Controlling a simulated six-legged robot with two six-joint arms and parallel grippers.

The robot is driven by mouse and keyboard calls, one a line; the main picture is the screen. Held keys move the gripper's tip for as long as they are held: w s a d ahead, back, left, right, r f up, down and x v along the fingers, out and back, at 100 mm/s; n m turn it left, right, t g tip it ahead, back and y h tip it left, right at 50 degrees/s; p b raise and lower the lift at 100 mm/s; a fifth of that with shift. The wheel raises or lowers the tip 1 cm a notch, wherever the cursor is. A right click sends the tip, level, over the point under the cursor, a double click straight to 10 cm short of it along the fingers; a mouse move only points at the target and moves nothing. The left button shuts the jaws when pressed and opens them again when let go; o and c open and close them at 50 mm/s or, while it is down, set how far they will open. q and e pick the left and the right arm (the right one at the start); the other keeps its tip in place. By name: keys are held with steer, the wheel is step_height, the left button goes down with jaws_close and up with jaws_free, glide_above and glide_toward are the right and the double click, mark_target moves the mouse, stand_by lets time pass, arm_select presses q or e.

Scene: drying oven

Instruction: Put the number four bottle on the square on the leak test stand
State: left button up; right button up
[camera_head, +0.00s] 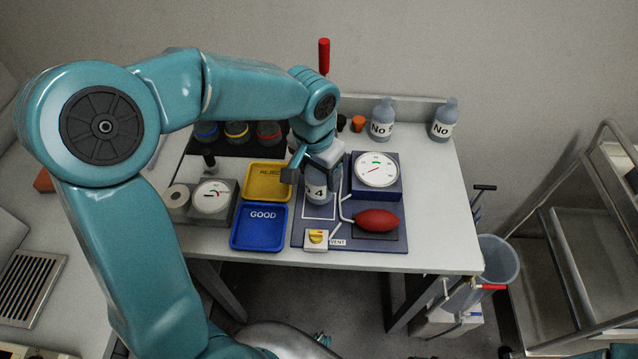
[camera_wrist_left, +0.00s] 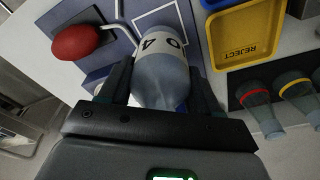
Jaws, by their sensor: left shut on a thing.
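My left gripper (camera_head: 312,170) is shut on the number four bottle (camera_head: 316,190), a grey-blue bottle with a white label reading 4. In the left wrist view the bottle (camera_wrist_left: 160,82) sits between the two dark fingers (camera_wrist_left: 165,92). The leak test stand (camera_head: 389,239) is a dark blue board with a white-outlined square (camera_head: 319,212). In the head view the bottle appears over the square's far part; in the wrist view the square (camera_wrist_left: 160,15) shows beyond the bottle. I cannot tell whether the bottle touches the board. My right gripper is not in view.
A dial gauge (camera_head: 376,170), a red bulb (camera_head: 377,220) and a vent valve (camera_head: 317,238) sit on the stand. A yellow REJECT tray (camera_head: 267,194) and blue GOOD tray (camera_head: 260,242) lie left of it. Two bottles (camera_head: 382,120) (camera_head: 444,119) stand at the back right.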

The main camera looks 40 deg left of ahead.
mark_target(319, 186)
arm_select(q)
steer(key=shift+f, duration=2.1)
steer(key=shift+f+b, duration=0.2)
steer(key=shift+b, duration=0.1)
steer(key=o, duration=1.1)
steer(key=shift+o, duration=0.2)
steer(key=shift+r, duration=0.15)
steer(key=r, duration=0.4)
steer(key=s+r, duration=0.1)
steer(key=r, duration=0.3)
steer(key=r+p, duration=0.1)
steer(key=r, duration=0.3)
steer(key=shift+s, duration=0.3)
steer(key=shift+s+d, duration=0.1)
